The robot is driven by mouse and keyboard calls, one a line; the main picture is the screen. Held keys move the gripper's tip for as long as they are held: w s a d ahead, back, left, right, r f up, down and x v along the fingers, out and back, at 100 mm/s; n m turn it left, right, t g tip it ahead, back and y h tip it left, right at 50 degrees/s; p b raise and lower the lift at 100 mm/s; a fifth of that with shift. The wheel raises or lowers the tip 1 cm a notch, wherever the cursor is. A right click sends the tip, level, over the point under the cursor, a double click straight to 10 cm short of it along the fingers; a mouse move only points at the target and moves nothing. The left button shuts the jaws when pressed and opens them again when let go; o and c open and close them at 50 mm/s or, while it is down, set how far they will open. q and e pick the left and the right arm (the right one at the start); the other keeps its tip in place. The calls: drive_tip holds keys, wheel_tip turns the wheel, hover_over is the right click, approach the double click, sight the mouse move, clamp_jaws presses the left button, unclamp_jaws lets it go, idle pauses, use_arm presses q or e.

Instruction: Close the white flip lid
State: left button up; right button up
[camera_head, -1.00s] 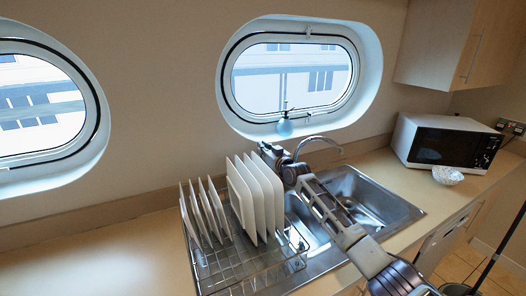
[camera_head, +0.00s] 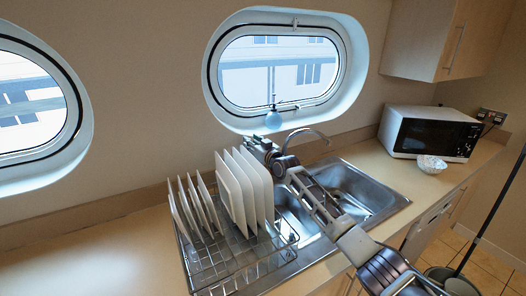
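No white flip lid can be made out for certain. The nearest match is the white-framed oval porthole window (camera_head: 343,84) above the sink; I cannot tell whether its pane is open or shut. My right arm comes in from the lower right and crosses over the sink. My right gripper (camera_head: 257,146) is at the sink's back left corner, below the porthole and behind the standing white plates. It is small and partly hidden, so its fingers cannot be read. My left gripper is out of view.
A wire dish rack (camera_head: 235,262) with several white plates (camera_head: 236,190) stands left of the steel sink (camera_head: 370,188). A blue bottle (camera_head: 273,121) is on the porthole sill. A microwave (camera_head: 430,132) and bowl (camera_head: 431,164) are at right. A bucket (camera_head: 460,286) stands on the floor.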

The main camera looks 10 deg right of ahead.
drive_tip(key=v, duration=1.1)
drive_tip(key=shift+s, duration=0.3)
idle(0.3)
drive_tip(key=shift+d, duration=0.15)
